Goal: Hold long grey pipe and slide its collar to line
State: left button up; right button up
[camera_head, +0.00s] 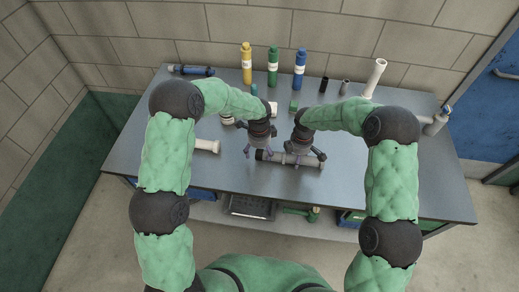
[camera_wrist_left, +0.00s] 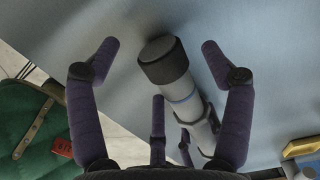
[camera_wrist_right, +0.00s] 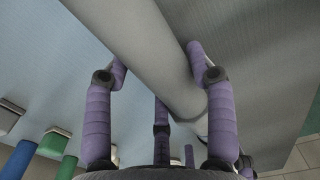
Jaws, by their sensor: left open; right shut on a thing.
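The long grey pipe (camera_head: 283,158) lies roughly left to right near the middle of the grey table. Its left end carries a black collar-like piece (camera_wrist_left: 163,60), with a thin blue line (camera_wrist_left: 184,98) around the pipe beyond it. My left gripper (camera_head: 259,148) is open above the black end; in the left wrist view its fingers stand apart on either side of it, without clear contact. My right gripper (camera_head: 304,155) is shut on the pipe's right part. The right wrist view shows the pipe (camera_wrist_right: 145,40) between its fingers. Fingers hide part of the pipe.
Yellow (camera_head: 247,64), green (camera_head: 273,67) and blue (camera_head: 300,69) bottles stand at the back. A white pipe piece (camera_head: 207,145) lies left of the grippers. A white tube (camera_head: 375,78) stands at the back right. The table front is mostly clear.

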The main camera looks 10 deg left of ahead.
pick_arm(q)
jog(key=shift+f, duration=0.7)
pick_arm(e)
jog(key=shift+s+f, duration=0.1)
jog(key=shift+s, duration=0.05)
pick_arm(q)
jog(key=shift+w+f, duration=0.2)
jog(key=shift+f, duration=0.3)
pick_arm(e)
jog(key=shift+f, duration=0.1)
